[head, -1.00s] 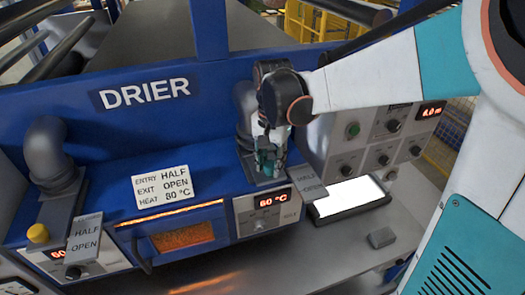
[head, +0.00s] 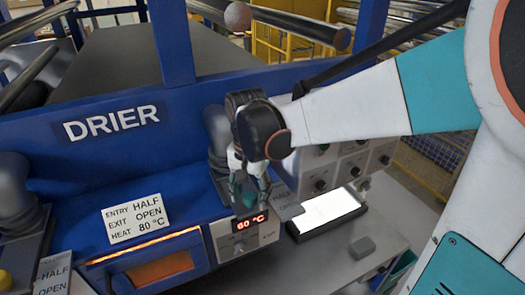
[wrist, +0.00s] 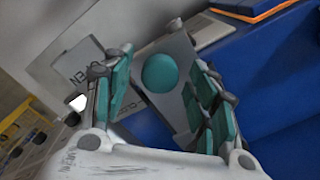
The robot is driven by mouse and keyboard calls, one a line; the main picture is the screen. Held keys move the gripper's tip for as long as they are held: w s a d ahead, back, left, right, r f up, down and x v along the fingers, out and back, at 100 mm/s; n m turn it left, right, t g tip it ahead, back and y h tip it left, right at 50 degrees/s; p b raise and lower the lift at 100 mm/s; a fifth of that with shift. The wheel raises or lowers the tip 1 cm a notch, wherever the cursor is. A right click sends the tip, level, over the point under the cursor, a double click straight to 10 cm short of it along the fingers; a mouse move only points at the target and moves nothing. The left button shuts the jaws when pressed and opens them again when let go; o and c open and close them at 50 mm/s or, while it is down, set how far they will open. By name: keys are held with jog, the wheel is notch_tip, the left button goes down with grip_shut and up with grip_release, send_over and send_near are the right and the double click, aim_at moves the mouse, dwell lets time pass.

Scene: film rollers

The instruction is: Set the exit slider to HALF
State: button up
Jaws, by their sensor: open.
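The exit slider has a round teal knob (wrist: 160,74) on a grey rail (wrist: 178,108), seen in the wrist view. A grey label plate (wrist: 82,66) beside it reads OPEN; that plate also shows in the head view (head: 287,207). My gripper (head: 248,200) is over the exit slider in the head view, above the 60 °C display, and hides the knob there. In the wrist view my gripper (wrist: 160,98) is open, one finger on each side of the knob. I see gaps at both sides and cannot tell its height above the knob.
A card (head: 135,218) reads ENTRY HALF, EXIT OPEN, HEAT 80 °C. The entry slider's yellow knob (head: 4,281) is at the far left. A grey control box (head: 335,165), a bright screen (head: 327,208) and a small grey block (head: 362,247) are to the right.

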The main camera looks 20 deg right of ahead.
jog(key=shift+s+r, duration=0.1)
jog(key=shift+r, duration=0.05)
notch_tip(320, 180, up, 12)
dwell(0.4)
jog(key=shift+f, duration=0.2)
